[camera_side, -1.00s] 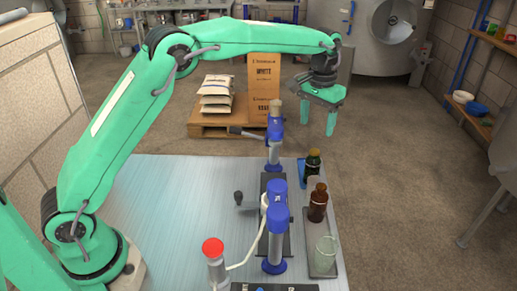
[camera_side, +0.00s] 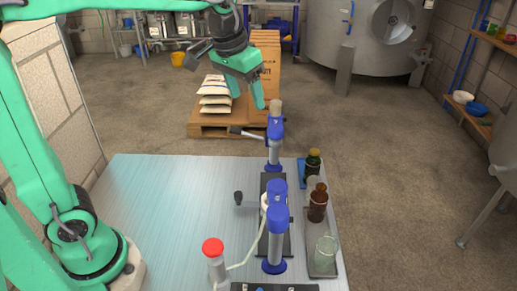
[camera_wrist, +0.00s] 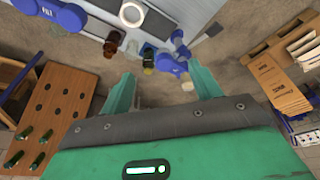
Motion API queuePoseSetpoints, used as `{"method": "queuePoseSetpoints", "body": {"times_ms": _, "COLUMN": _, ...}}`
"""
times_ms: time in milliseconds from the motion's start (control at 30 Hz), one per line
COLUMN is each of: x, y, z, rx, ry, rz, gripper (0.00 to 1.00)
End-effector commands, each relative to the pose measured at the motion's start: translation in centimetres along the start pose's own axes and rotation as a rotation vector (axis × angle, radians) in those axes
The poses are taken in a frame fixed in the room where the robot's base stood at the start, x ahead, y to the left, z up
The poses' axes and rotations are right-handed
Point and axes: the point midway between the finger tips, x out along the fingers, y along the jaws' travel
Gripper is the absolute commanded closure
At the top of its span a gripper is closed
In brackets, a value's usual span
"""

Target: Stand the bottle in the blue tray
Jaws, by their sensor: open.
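A dark green bottle (camera_side: 313,167) with a yellowish band stands upright at the table's far right corner, with the small blue tray (camera_side: 301,172) showing at its left. It seems to stand in the tray, but its base is partly hidden. In the wrist view the bottle (camera_wrist: 149,62) shows near the table edge, between and beyond my fingers. My gripper (camera_side: 260,98) is open and empty, above and left of the bottle, beyond the table's far edge. Its spread fingers (camera_wrist: 163,90) also show in the wrist view, holding nothing.
A brown bottle (camera_side: 317,204) and a clear glass vessel (camera_side: 326,252) stand on a grey tray (camera_side: 309,230) along the right edge. Blue-topped stands (camera_side: 276,220) rise left of them. A red-topped device (camera_side: 213,250) is at front. The table's left side (camera_side: 165,205) is clear.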

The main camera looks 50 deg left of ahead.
Motion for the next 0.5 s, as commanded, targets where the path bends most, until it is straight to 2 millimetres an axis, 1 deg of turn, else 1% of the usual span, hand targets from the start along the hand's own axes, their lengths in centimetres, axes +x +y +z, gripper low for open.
{"method": "queuePoseSetpoints", "body": {"times_ms": 33, "x": -0.6, "y": -0.3, "z": 1.2, "rx": -0.002, "ry": 0.016, "rz": 0.000, "gripper": 0.37}}
{"method": "queuePoseSetpoints", "body": {"times_ms": 200, "x": -1.4, "y": -1.2, "z": 5.0, "rx": 0.000, "ry": 0.064, "rz": -0.002, "gripper": 0.37}}
{"method": "queuePoseSetpoints", "body": {"times_ms": 367, "x": -1.7, "y": -2.0, "z": 8.6, "rx": 0.000, "ry": 0.107, "rz": -0.006, "gripper": 0.37}}
{"method": "queuePoseSetpoints", "body": {"times_ms": 500, "x": -1.4, "y": -2.5, "z": 11.8, "rx": 0.002, "ry": 0.147, "rz": -0.010, "gripper": 0.37}}
